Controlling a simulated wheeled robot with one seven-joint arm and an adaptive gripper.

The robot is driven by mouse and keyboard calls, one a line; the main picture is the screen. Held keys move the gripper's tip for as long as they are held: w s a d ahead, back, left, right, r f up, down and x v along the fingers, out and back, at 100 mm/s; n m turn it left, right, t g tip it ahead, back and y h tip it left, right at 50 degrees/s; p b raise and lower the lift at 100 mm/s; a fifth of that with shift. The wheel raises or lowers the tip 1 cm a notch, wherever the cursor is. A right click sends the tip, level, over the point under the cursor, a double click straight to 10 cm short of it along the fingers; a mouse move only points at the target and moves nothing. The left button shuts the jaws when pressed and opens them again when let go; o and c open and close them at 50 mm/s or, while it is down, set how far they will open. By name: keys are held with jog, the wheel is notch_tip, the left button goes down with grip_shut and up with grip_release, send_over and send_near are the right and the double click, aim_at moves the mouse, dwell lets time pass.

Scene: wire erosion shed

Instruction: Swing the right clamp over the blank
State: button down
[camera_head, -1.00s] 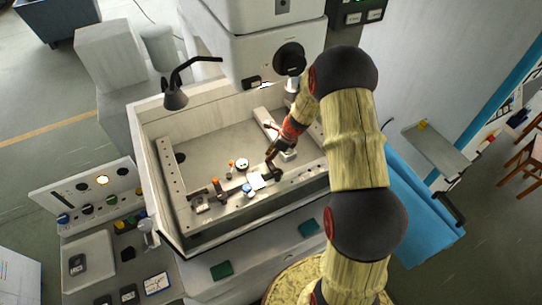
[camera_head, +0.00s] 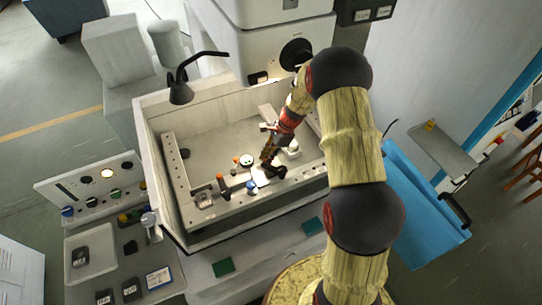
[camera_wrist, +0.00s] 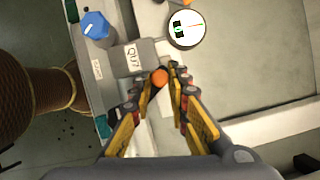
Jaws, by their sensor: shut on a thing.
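The blank, a grey block with a white "QU7" label, shows in the wrist view (camera_wrist: 122,62); in the head view its pale top (camera_head: 260,179) lies on the front rail. The right clamp is a dark arm (camera_head: 279,173) with an orange knob (camera_wrist: 159,77). My gripper (camera_wrist: 167,76) is shut on the knob, close beside the labelled block. In the head view my gripper (camera_head: 267,160) reaches down into the tank at the right end of the blank. The fingers hide most of the clamp, and I cannot tell whether its arm touches the blank.
A round white dial (camera_head: 246,160) and a blue knob (camera_head: 251,187) are near the blank. The left clamp (camera_head: 222,186) with an orange knob stands further left. The tank walls (camera_head: 172,215) enclose the rails. A black lamp (camera_head: 181,92) overhangs the back left corner.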

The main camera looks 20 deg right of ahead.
jog(key=a+n, duration=0.1)
jog(key=n, duration=0.1)
jog(key=s+a+n+g, duration=0.1)
jog(key=shift+s+n+g+b, duration=0.15)
jog(key=shift+n+g+b, duration=0.15)
jog(key=shift+n, duration=0.1)
jog(key=n, duration=0.1)
jog(key=s+a+n+g, duration=0.1)
jog(key=shift+s+n, duration=0.2)
jog(key=shift+n, duration=0.1)
jog(key=shift+s+a+n+g+h+b, duration=0.2)
jog(key=shift+s+n, duration=0.15)
jog(key=shift+n, duration=0.25)
jog(key=shift+s+a+n+g+h+b, duration=0.1)
jog(key=shift+s+n+g, duration=0.1)
jog(key=shift+s+n, duration=0.3)
jog(key=shift+s+a+n+g+h, duration=0.1)
jog(key=shift+s+n+g+h, duration=0.2)
jog(key=shift+n, duration=0.4)
jog(key=shift+s+n+g, duration=0.1)
jog(key=shift+s+n, duration=0.25)
jog(key=shift+n, duration=0.35)
jog(key=c, duration=1.7)
grip_release()
